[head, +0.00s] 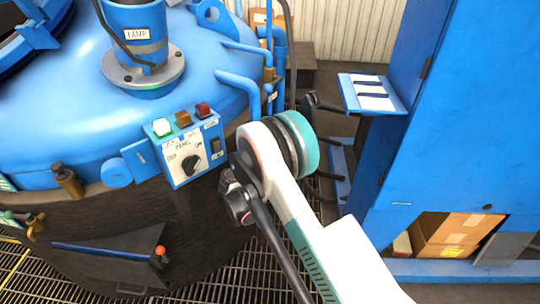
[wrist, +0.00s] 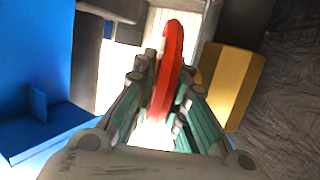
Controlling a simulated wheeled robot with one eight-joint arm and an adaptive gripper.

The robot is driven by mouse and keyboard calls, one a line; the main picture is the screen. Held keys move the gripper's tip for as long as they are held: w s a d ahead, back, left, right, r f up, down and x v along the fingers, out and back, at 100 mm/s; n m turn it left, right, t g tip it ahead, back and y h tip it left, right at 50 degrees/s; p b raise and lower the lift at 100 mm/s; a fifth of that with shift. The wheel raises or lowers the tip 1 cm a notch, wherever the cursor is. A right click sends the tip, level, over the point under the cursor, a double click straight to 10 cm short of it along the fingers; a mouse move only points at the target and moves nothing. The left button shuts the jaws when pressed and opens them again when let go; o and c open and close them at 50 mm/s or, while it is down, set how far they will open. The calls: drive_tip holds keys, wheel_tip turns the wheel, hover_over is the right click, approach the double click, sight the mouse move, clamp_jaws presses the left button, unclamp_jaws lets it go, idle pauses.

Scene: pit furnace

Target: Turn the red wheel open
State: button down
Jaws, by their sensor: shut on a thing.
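The red wheel (wrist: 172,45) shows edge-on in the wrist view, as a narrow upright red rim in the middle. My gripper (wrist: 163,82) is shut on this rim, with one finger on each side of it. The wheel's hub and the rest of its ring cannot be made out from this angle. In the head view my arm hides the gripper, and the red wheel is not visible there.
A yellow block-like part (wrist: 235,85) is close right of the fingers. The blue furnace (head: 190,60) carries a control panel (head: 182,150) left of my arm. A blue cabinet (head: 465,110) with a small shelf (head: 391,103) stands at right.

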drive_tip(key=shift+s+a+f+t+h, duration=0.1)
drive_tip(key=shift+f+t+h, duration=0.1)
drive_tip(key=shift+t+h, duration=0.9)
drive_tip(key=shift+t, duration=0.4)
drive_tip(key=c, duration=1.6)
unclamp_jaws()
drive_tip(key=shift+s, duration=0.1)
drive_tip(key=v, duration=1.1)
drive_tip(key=shift+s, duration=0.35)
drive_tip(key=shift+a+r, duration=0.1)
